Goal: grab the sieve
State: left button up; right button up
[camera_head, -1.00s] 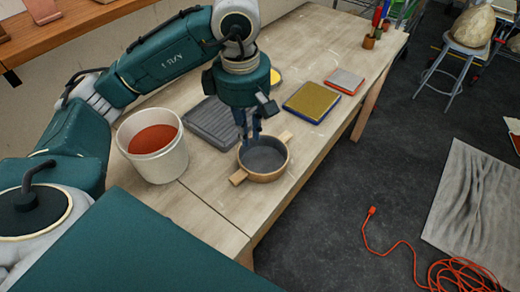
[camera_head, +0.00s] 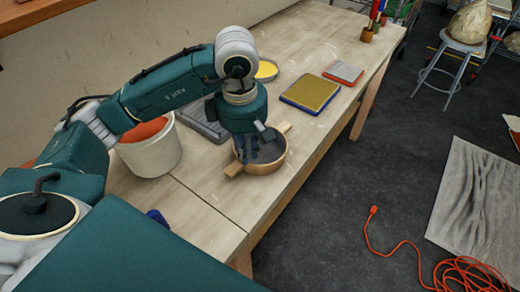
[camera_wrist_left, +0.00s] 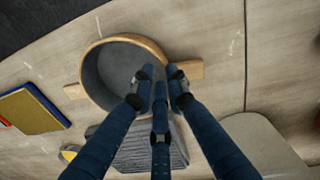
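The sieve (camera_head: 270,160) is a round wooden ring with a dark grey inside and two wooden side handles, flat on the table. It also shows in the left wrist view (camera_wrist_left: 112,72). My left gripper (camera_head: 246,158) points down at the sieve's left side in the head view. In the left wrist view its blue fingers (camera_wrist_left: 160,82) are apart, one over the inside of the ring and one by a handle, with the rim between them. Whether they touch the rim cannot be told. My right gripper is not in view.
A white bucket (camera_head: 160,158) with reddish contents stands left of the sieve. A grey ridged tray (camera_head: 203,122) lies behind. A yellow-and-blue pad (camera_head: 310,95) and a grey-and-red pad (camera_head: 343,73) lie farther right. A small dark blue thing (camera_head: 157,217) shows near the front.

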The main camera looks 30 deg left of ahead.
aim_at(251, 168)
pick_arm(q)
jog(key=shift+d+f, duration=0.1)
jog(key=shift+f, duration=0.25)
jog(key=f, duration=0.1)
jog(key=f+p, duration=0.1)
jog(key=f, duration=0.1)
jog(key=shift+d+f+p, duration=0.3)
jog(key=shift+w+f, duration=0.1)
jog(key=shift+f, duration=0.35)
grip_shut()
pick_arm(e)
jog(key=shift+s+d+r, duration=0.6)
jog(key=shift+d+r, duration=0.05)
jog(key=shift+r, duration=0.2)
pick_arm(q)
jog(key=shift+r, duration=0.15)
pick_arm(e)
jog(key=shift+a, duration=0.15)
